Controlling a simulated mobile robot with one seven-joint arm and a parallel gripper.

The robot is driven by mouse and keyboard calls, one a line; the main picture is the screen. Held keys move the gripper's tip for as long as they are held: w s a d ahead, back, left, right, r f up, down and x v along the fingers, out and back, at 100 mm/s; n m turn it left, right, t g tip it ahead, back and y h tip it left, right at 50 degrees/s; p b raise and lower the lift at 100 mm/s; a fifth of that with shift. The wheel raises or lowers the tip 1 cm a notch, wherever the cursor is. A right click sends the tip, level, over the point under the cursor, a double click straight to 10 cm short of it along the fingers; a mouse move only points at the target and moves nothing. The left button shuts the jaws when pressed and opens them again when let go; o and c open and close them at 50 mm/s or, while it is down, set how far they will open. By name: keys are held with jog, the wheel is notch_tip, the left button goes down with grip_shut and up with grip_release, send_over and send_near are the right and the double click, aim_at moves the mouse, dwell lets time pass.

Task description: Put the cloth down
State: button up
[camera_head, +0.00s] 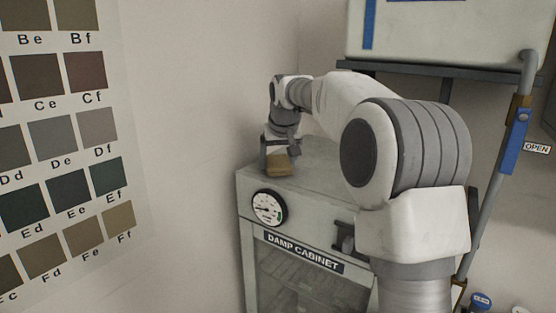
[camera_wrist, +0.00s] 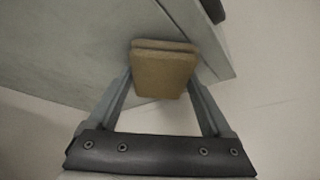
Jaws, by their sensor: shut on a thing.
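The cloth (camera_head: 279,168) is a small folded tan pad. My gripper (camera_head: 277,149) is shut on it, over the top of the grey damp cabinet (camera_head: 325,165) near its left end. In the wrist view the cloth (camera_wrist: 163,72) sits between the two fingers of my gripper (camera_wrist: 162,85), with the cabinet top (camera_wrist: 75,40) behind it. I cannot tell whether the cloth touches the cabinet top.
The cabinet front has a round dial (camera_head: 269,208), a "DAMP CABINET" label (camera_head: 303,252) and a dark latch (camera_head: 344,238). A colour chart (camera_head: 65,130) is on the left wall. A pale box (camera_head: 450,30) stands above on a dark shelf. A blue-handled lever (camera_head: 515,140) is at right.

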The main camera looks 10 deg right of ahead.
jog(key=shift+f, duration=0.2)
jog(key=o, duration=1.1)
jog(key=shift+r, duration=0.15)
